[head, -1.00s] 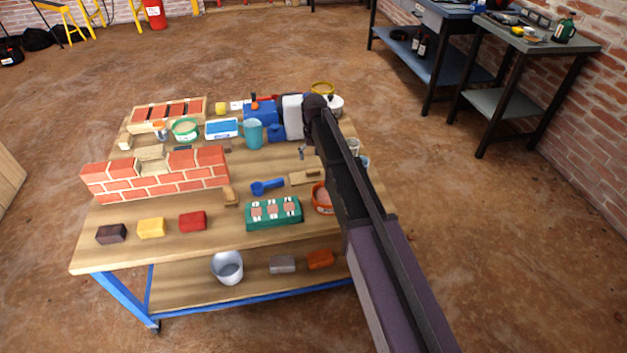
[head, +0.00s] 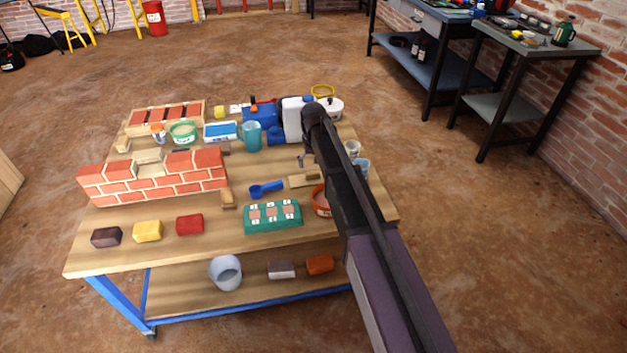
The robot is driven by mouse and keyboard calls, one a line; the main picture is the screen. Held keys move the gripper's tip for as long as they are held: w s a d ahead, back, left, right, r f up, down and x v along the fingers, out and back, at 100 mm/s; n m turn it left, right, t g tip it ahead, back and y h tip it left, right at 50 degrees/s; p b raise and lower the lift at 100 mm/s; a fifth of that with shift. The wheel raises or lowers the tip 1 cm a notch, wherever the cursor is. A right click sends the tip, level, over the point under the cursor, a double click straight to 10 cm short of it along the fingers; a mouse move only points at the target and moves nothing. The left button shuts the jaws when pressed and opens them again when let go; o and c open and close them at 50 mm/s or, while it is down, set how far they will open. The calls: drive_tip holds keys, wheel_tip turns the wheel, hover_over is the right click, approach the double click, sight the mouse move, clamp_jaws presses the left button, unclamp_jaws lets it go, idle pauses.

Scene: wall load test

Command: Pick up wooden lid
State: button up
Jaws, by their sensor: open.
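A flat, pale wooden piece with a small raised grip (head: 303,181) lies on the table just left of my arm; it may be the wooden lid, but I cannot tell for sure. A smaller wooden piece (head: 228,198) lies by the right end of the brick wall. My arm comes in from the lower right and bends over the table. My gripper (head: 301,160) is mostly hidden behind the arm; only a small grey part shows at its left, above and apart from the flat wooden piece. Nothing is seen in it.
A small brick wall (head: 155,178) stands at the left. A blue scoop (head: 266,189), a green case (head: 272,216) and an orange-red bowl (head: 320,201) are close to the flat piece. A teal cup (head: 252,135) and white containers (head: 292,119) stand behind. Loose blocks line the front.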

sight(313, 172)
drive_tip(key=shift+a+f+b, duration=0.1)
drive_tip(key=shift+f+b, duration=1.8)
drive_tip(key=shift+f, duration=0.3)
drive_tip(key=c, duration=1.1)
